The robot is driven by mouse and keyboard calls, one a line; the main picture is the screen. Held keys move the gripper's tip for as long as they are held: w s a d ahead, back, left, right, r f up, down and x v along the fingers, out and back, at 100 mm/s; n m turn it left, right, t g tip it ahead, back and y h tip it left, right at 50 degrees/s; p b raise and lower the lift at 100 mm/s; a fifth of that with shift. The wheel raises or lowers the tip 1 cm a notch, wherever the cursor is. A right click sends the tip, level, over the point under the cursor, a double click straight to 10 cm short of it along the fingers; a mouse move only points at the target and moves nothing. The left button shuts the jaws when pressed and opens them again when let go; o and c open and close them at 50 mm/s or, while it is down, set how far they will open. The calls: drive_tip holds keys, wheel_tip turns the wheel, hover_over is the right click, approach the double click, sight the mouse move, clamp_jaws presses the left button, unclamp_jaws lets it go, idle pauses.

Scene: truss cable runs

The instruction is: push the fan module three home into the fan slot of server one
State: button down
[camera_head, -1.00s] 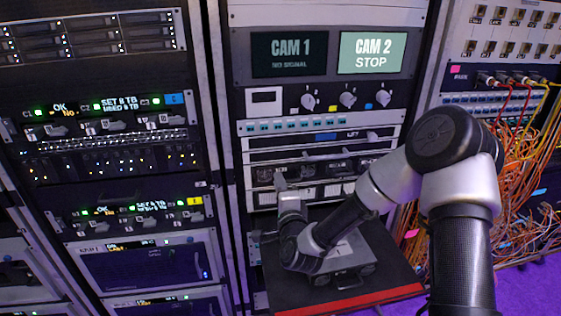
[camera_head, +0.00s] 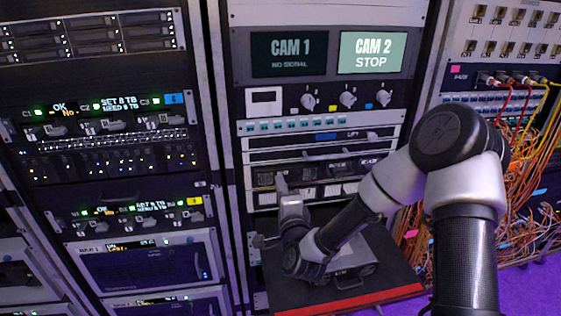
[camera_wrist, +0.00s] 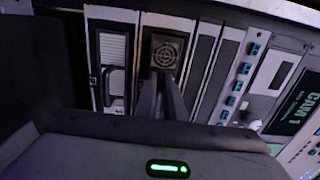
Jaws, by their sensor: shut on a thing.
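My gripper (camera_head: 281,184) is at the front of server one (camera_head: 375,163), toward the left of its row of dark fan bays. In the wrist view my two dark fingers (camera_wrist: 164,92) are close together and shut on fan module three, which they and my wrist mostly hide. A square fan grille (camera_wrist: 165,52) shows just past the fingertips, in the same row. I cannot tell whether it belongs to the held module or to a neighbour, nor how deep the held module sits.
A pale louvred unit with a dark handle (camera_wrist: 115,85) lies beside the fan row. Below the server, a grey device sits on a dark shelf with a red front edge (camera_head: 350,301), under my forearm. Orange cables (camera_head: 520,180) hang at the right.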

drive_tip(key=shift+b+v, duration=0.35)
drive_tip(key=shift+v, duration=2.3)
drive_tip(key=shift+r, duration=0.1)
drive_tip(key=c, duration=1.8)
unclamp_jaws()
drive_tip(key=shift+o, duration=0.2)
drive_tip(key=p+v, duration=1.4)
drive_tip(key=v, duration=0.3)
drive_tip(key=shift+s, duration=0.25)
